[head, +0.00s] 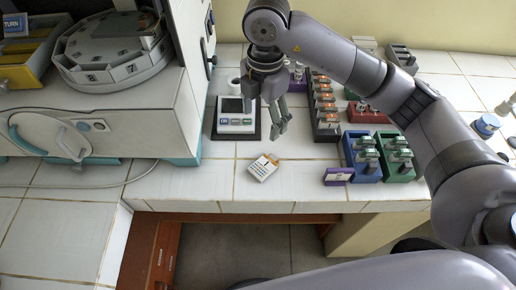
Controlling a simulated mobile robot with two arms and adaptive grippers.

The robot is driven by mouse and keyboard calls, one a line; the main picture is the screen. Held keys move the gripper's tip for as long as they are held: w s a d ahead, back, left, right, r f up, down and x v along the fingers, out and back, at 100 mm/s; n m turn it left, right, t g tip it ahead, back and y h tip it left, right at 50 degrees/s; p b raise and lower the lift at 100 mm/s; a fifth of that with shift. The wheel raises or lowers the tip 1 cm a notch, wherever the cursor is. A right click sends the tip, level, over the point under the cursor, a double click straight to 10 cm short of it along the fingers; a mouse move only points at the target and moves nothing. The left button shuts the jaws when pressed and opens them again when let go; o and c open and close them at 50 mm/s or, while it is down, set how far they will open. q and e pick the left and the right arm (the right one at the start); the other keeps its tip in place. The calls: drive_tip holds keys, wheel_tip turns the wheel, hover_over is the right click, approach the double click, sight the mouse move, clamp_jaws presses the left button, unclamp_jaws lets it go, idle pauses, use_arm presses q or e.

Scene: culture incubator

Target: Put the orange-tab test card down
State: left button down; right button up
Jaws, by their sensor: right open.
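The orange-tab test card (263,167) is a small white card with an orange strip. It lies on the white tiled bench, near the front edge, just in front of a scale. My right gripper (277,131) hangs above and behind the card with its fingers pointing down. It is open and apart from the card, with nothing visible between the fingers. My left gripper does not show in the head view.
A scale (236,122) stands behind the card. A black rack with orange-topped items (325,115), a blue rack (358,158) and a green rack (396,160) stand to the right. A purple-marked card (338,175) lies before them. A large incubator (130,110) fills the left.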

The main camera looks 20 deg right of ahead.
hover_over(264, 166)
wheel_tip(264, 166, down, 6)
drive_tip(key=f, duration=0.1)
drive_tip(key=f+p, duration=0.1)
drive_tip(key=f, duration=0.1)
drive_tip(key=shift+w+d+f, duration=0.15)
drive_tip(key=shift+w+f, duration=0.1)
drive_tip(key=shift+w, duration=0.15)
drive_tip(key=shift+f, duration=1)
drive_tip(key=shift+s+f+p, duration=0.15)
drive_tip(key=shift+f+p, duration=0.2)
drive_tip(key=shift+p, duration=0.05)
drive_tip(key=f, duration=0.1)
drive_tip(key=f+p, duration=0.1)
drive_tip(key=f, duration=0.1)
drive_tip(key=shift+s+f, duration=0.25)
drive_tip(key=shift+f, duration=0.05)
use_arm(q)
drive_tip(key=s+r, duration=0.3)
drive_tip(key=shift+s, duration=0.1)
use_arm(e)
drive_tip(key=shift+f, duration=0.45)
